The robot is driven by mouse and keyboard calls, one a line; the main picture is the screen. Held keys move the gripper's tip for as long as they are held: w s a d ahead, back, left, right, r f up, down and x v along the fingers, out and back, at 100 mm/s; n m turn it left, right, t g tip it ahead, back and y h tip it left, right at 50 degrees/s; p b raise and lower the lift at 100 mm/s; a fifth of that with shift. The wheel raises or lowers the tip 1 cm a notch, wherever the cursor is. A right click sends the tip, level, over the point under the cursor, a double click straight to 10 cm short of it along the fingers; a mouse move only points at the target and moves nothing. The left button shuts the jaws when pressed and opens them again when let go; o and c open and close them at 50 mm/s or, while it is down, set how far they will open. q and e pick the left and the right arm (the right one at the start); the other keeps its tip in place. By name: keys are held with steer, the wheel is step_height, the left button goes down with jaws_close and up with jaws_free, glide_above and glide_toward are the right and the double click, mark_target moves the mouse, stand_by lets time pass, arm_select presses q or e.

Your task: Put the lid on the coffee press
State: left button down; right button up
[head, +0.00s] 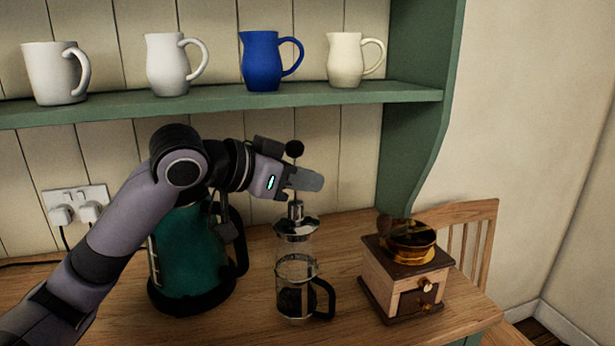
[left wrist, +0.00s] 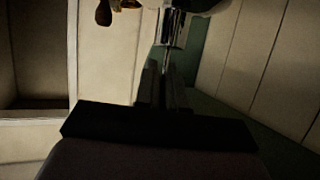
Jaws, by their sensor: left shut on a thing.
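The coffee press (head: 297,290) stands upright on the wooden table, with a clear glass body, metal band and black handle at its right. The shiny metal lid (head: 296,229) is upright at the top of the press, in line with it. My right gripper is not in view.
A teal kettle (head: 190,262) stands close left of the press, behind my left arm. A wooden coffee grinder (head: 403,280) stands to the right. A green shelf (head: 220,103) with several jugs and mugs runs above and behind.

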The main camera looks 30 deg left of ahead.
mark_target(304, 215)
arm_select(q)
step_height(304, 215, down, 5)
steer(key=b, duration=0.4)
steer(key=shift+r, duration=0.2)
steer(key=shift+f+b, duration=0.2)
steer(key=shift+b, duration=0.15)
steer(key=shift+p, duration=0.55)
stand_by(0.5)
steer(key=shift+f+b, duration=0.45)
steer(key=shift+f, duration=0.15)
stand_by(0.4)
steer(key=c, duration=1.5)
jaws_free()
